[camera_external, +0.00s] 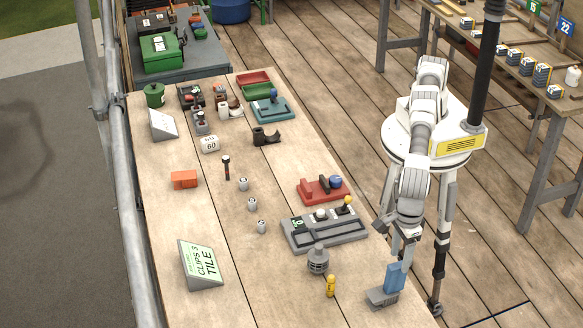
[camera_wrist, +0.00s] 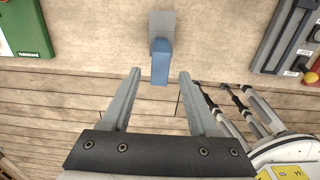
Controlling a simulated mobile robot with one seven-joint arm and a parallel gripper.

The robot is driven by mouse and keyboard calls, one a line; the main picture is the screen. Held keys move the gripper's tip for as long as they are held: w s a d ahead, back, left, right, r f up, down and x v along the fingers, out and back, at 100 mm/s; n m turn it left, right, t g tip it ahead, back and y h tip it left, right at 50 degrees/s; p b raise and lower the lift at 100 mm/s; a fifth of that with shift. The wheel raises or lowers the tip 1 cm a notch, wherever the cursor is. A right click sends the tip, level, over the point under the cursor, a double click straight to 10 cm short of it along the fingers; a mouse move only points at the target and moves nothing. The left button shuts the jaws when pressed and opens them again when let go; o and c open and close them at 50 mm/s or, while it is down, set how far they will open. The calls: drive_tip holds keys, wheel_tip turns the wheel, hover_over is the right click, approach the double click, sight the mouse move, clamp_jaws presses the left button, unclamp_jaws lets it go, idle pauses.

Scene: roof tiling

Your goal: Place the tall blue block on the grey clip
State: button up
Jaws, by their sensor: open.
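The tall blue block (camera_external: 396,277) stands nearly upright at the right end of the flat grey clip (camera_external: 378,299), near the table's front right corner. The block overlaps the clip in this view, and I cannot tell whether its foot rests fully on it. In the wrist view the blue block (camera_wrist: 160,67) lies against the lower part of the grey clip (camera_wrist: 162,21). My gripper (camera_wrist: 160,73) is open, its fingertips apart on either side of the block's near end with gaps showing. In the external view my gripper (camera_external: 408,240) is just above the block, its fingertips hard to make out.
A yellow figure-shaped piece (camera_external: 331,286) and a grey ribbed cylinder (camera_external: 318,260) stand left of the clip. A grey control box (camera_external: 325,231) with a yellow-knobbed lever lies farther back. A "CLIPS 3 TILE" sign (camera_external: 202,264) stands at the left. The table's right edge is close to the clip.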

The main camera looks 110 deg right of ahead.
drive_tip(key=shift+r+p, duration=0.65)
drive_tip(key=shift+r, duration=0.95)
drive_tip(key=w+d+r+m+t, duration=0.1)
drive_tip(key=w+d+r+m, duration=0.25)
drive_tip(key=d+r, duration=0.35)
drive_tip(key=w+d+r+m, duration=0.2)
drive_tip(key=d+r+m, duration=0.3)
drive_tip(key=d+r, duration=0.2)
drive_tip(key=w+d+r+m+t, duration=0.1)
drive_tip(key=w+d+r+m, duration=0.1)
drive_tip(key=d+r+m, duration=0.4)
drive_tip(key=s+d+r+m+t, duration=0.1)
drive_tip(key=s+d+r+m, duration=0.15)
drive_tip(key=d, duration=0.55)
drive_tip(key=s+d+r+m, duration=0.2)
drive_tip(key=s+d+m, duration=0.2)
drive_tip(key=d, duration=0.5)
drive_tip(key=s+d+r+m+t, duration=0.1)
drive_tip(key=s+d+r+m, duration=0.15)
drive_tip(key=d, duration=0.55)
drive_tip(key=s+d+f+m, duration=0.4)
drive_tip(key=s+d+m, duration=0.2)
drive_tip(key=s, duration=0.2)
drive_tip(key=s+d+f+m+t, duration=0.1)
drive_tip(key=s+d+f+m, duration=0.3)
drive_tip(key=s+d+m, duration=0.2)
drive_tip(key=shift+s+f+t, duration=0.2)
drive_tip(key=shift+s+t, duration=0.1)
drive_tip(key=shift+s, duration=0.65)
